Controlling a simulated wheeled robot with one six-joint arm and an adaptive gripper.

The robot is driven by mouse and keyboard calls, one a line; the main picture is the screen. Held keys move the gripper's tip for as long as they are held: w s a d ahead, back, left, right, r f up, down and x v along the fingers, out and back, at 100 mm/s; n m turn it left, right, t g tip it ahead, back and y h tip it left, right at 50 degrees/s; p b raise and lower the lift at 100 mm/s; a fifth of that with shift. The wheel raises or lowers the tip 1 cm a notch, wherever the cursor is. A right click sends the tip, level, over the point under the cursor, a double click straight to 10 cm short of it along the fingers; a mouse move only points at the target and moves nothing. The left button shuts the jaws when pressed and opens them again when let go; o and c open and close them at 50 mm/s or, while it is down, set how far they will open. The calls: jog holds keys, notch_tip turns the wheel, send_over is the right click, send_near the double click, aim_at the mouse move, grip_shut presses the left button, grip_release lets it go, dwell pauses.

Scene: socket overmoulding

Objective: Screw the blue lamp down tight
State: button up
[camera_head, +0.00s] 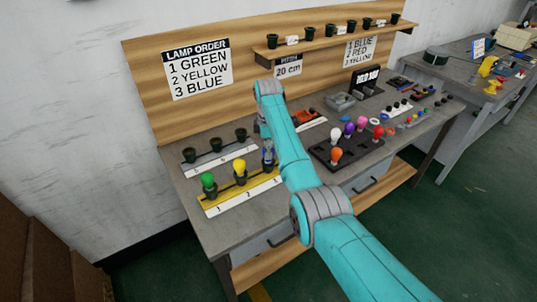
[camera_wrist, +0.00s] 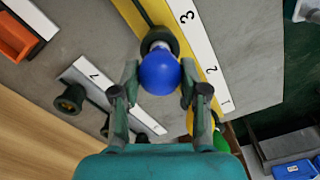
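The blue lamp (camera_wrist: 159,73) sits at the dark socket (camera_wrist: 150,36) beside the number 3 on the yellow-edged strip (camera_wrist: 205,62). A little of its pale base shows between bulb and socket; how deep it sits I cannot tell. My gripper (camera_wrist: 159,80) has one finger on each side of the bulb, and both fingertips appear to touch it. In the head view my gripper (camera_head: 268,150) comes down over position 3 and hides most of the lamp. The green lamp (camera_head: 208,182) stands at position 1 and the yellow lamp (camera_head: 239,168) at position 2.
A white strip (camera_head: 219,159) with several empty dark sockets lies behind the yellow one. A dark tray (camera_head: 350,150) of coloured lamps is to the right. An orange part (camera_head: 305,117) lies behind my arm. The wooden back board (camera_head: 150,85) rises behind the bench.

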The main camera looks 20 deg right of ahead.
jog(key=shift+c, duration=0.4)
jog(key=m, duration=0.4)
jog(key=shift+m, duration=0.3)
jog(key=shift+m, duration=0.5)
jog(key=m, duration=0.3)
jog(key=shift+f+m, duration=0.1)
jog(key=shift+m, duration=0.2)
jog(key=m, duration=0.2)
jog(key=shift+m, duration=1.3)
